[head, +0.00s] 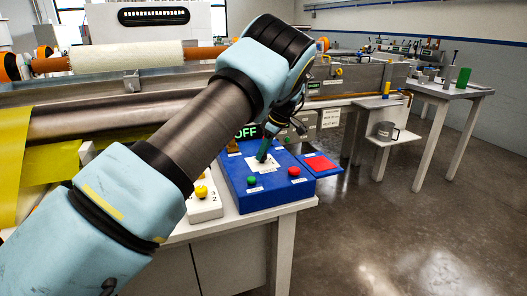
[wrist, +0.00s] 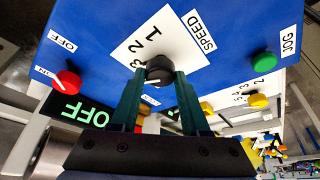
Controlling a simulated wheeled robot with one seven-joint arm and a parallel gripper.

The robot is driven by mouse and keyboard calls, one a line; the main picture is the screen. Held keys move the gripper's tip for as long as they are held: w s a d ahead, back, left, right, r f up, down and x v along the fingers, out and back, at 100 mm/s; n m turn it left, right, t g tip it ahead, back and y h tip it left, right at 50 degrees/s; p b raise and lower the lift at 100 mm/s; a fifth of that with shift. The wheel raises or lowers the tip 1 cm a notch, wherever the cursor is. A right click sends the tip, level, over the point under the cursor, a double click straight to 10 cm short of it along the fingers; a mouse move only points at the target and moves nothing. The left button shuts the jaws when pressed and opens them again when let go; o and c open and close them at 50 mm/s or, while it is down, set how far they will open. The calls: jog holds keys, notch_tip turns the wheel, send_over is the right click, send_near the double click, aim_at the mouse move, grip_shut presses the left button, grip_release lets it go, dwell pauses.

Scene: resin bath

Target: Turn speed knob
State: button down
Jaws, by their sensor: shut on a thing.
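The speed knob (wrist: 159,70) is a black round knob with a white pointer line, on a white dial plate (wrist: 165,30) marked 1, 2, 3 and labelled SPEED. The plate is on the blue control box (head: 240,190). My gripper (wrist: 160,82) is shut on the knob, with one green finger at each side of it. In the head view my gripper (head: 264,155) reaches down to the white plate and hides the knob. The number that the pointer marks is hard to tell.
A green button (head: 251,180) marked JOG and a red knob (head: 294,171) sit near the knob on the box. A lit OFF display (wrist: 85,112) stands close by. A white box with a yellow knob (head: 201,191) is at the left. Floor at the right is clear.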

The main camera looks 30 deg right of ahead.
jog(key=shift+c, duration=1.9)
grip_release()
jog(key=b+v, duration=0.1)
jog(key=v, duration=0.9)
jog(key=shift+r+b, duration=0.3)
jog(key=shift+r, duration=0.1)
jog(key=w+a+m+g+h+p, duration=0.1)
jog(key=w+a, duration=0.1)
jog(key=a, duration=1.2)
jog(key=w+a+m+g+h+p, duration=0.1)
jog(key=w+a+m, duration=0.1)
jog(key=a, duration=1.2)
jog(key=s+a+m+h+p, duration=0.1)
jog(key=s+a+m, duration=0.4)
jog(key=s+a, duration=1.4)
jog(key=shift+s+a+f+m+p, duration=0.15)
jog(key=shift+s+a+m+p, duration=0.2)
jog(key=shift+s+p, duration=0.35)
